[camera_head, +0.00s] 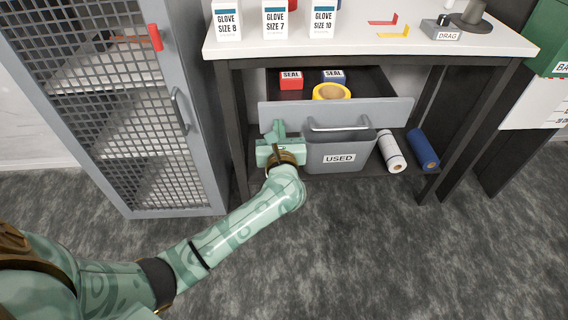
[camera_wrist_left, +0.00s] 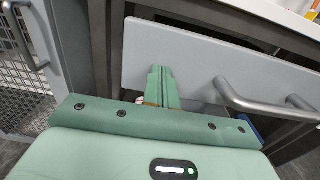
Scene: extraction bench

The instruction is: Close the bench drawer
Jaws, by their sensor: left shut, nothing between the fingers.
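The bench drawer (camera_head: 290,114) is pulled out under the white bench top. It has a grey front panel and a bar handle (camera_head: 338,127). Inside it show a red SEAL box (camera_head: 291,81), a blue SEAL box (camera_head: 333,76) and a yellow tape roll (camera_head: 331,92). My left gripper (camera_head: 277,130) is shut and empty at the left part of the drawer front, left of the handle. In the left wrist view the closed fingers (camera_wrist_left: 161,88) point at the grey panel (camera_wrist_left: 190,62); I cannot tell whether they touch it. My right gripper is not in view.
A grey USED bin (camera_head: 340,152) stands below the drawer, with a white roll (camera_head: 391,151) and a blue roll (camera_head: 423,150) beside it. A mesh locker (camera_head: 178,98) stands at the left. Glove boxes stand on the bench top (camera_head: 353,40). The carpet in front is clear.

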